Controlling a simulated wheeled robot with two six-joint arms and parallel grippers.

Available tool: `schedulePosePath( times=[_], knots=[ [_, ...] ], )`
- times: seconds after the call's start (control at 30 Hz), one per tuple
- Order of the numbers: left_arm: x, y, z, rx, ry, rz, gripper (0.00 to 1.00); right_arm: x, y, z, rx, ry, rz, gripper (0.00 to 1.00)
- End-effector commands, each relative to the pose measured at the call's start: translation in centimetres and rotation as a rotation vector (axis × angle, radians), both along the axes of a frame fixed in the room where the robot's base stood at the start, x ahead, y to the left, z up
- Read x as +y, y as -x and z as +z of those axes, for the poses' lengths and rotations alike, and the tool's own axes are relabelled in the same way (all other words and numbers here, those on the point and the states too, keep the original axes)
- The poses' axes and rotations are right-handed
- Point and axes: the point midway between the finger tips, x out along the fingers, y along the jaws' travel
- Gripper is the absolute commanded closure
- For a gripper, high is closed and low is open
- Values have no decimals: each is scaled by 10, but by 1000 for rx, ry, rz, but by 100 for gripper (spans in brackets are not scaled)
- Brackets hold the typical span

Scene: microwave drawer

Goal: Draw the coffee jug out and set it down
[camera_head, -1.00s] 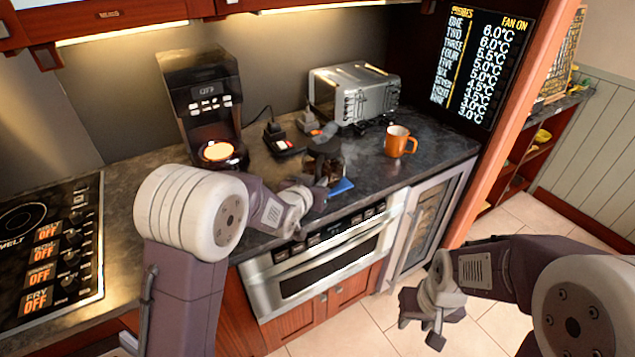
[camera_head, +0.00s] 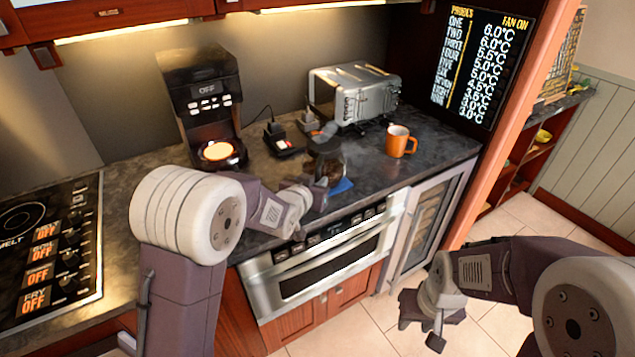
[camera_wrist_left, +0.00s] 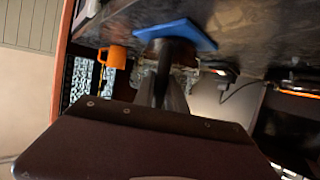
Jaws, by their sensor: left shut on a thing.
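The coffee jug (camera_head: 328,168), dark with a grey top, is at the blue mat (camera_head: 343,187) on the counter. My left gripper (camera_head: 314,182) is shut on the jug from the near left side. I cannot tell whether the jug's base touches the mat. The left wrist view shows the blue mat (camera_wrist_left: 186,31) with my dark gripper (camera_wrist_left: 165,85) in front of it; the jug is mostly hidden there. The coffee maker (camera_head: 200,85) stands at the back left, its glowing plate bare. My right gripper (camera_head: 424,318) is open and empty, low over the floor.
An orange mug (camera_head: 398,142) stands to the right of the jug. A steel toaster (camera_head: 358,92) is behind it. A small black device (camera_head: 283,143) with a cord lies between the jug and coffee maker. The cooktop (camera_head: 55,250) is at the far left.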

Motion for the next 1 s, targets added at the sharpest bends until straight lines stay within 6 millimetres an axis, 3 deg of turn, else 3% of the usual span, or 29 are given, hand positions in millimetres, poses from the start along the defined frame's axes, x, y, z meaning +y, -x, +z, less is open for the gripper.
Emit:
schedulePosePath(
  times=[0.87, 0.9, 0.97, 1.0],
  knots=[
    [0, -1, -2, -10, 2, 0, 100, 0, 0, -9, 0, 0, 0, 64],
    [0, -1, -2, -10, 2, 0, 76, 0, 0, -9, 0, 0, 0, 64],
    [0, -1, -2, -9, 1, 0, 59, 0, 0, -9, 0, 0, 0, 64],
    [0, -1, -3, -8, 2, 0, 58, 0, 0, -10, 0, 0, 0, 64]
  ],
)
